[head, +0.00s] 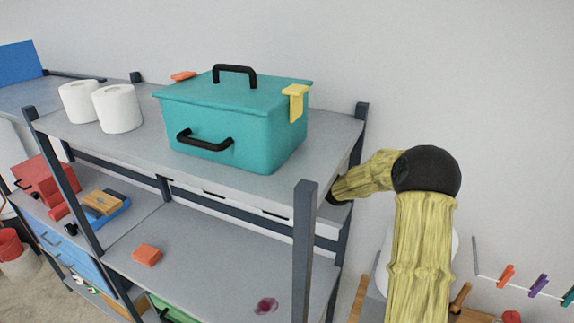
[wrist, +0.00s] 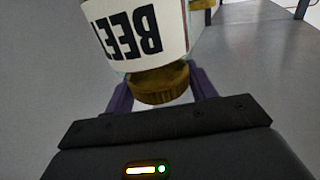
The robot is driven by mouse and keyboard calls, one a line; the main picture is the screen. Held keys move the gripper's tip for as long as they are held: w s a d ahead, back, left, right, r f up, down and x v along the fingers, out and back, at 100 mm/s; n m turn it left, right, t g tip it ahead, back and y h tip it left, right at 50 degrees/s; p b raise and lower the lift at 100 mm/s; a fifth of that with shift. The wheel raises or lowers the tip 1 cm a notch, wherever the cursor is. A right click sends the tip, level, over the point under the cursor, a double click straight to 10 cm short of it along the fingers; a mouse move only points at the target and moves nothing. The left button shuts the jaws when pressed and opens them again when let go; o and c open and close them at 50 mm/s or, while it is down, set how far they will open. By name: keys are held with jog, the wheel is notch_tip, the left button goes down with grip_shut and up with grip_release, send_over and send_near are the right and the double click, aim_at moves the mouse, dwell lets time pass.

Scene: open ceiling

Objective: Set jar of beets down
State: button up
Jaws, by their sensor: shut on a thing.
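The jar of beets (wrist: 137,30) shows in the wrist view with a white label reading "BEE", upside down in the picture, and a gold-brown lid. My gripper (wrist: 162,86) is shut on the jar at its lid end, with one purple finger on each side. The far end of the jar is cut off by the top of the view. In the head view the jar and my gripper are hidden. I cannot tell whether the jar touches a surface.
A grey shelf unit (head: 135,140) holds a teal box (head: 215,110) and two white rolls (head: 117,108) on top. Its lower shelf holds an orange block (head: 147,255) and a dark red stain (head: 265,306), with bare room between. A dark post (head: 305,250) stands close to my arm.

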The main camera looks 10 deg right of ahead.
jog(key=shift+w+a+r, duration=0.1)
jog(key=shift+w+a, duration=0.05)
jog(key=shift+w, duration=0.15)
jog(key=shift+w+f+p, duration=0.15)
jog(key=shift+f+p, duration=0.05)
jog(key=shift+p, duration=0.35)
notch_tip(320, 180, down, 3)
jog(key=shift+w+f+p, duration=0.1)
jog(key=shift+p, duration=0.8)
jog(key=shift+f, duration=0.15)
jog(key=o, duration=1.4)
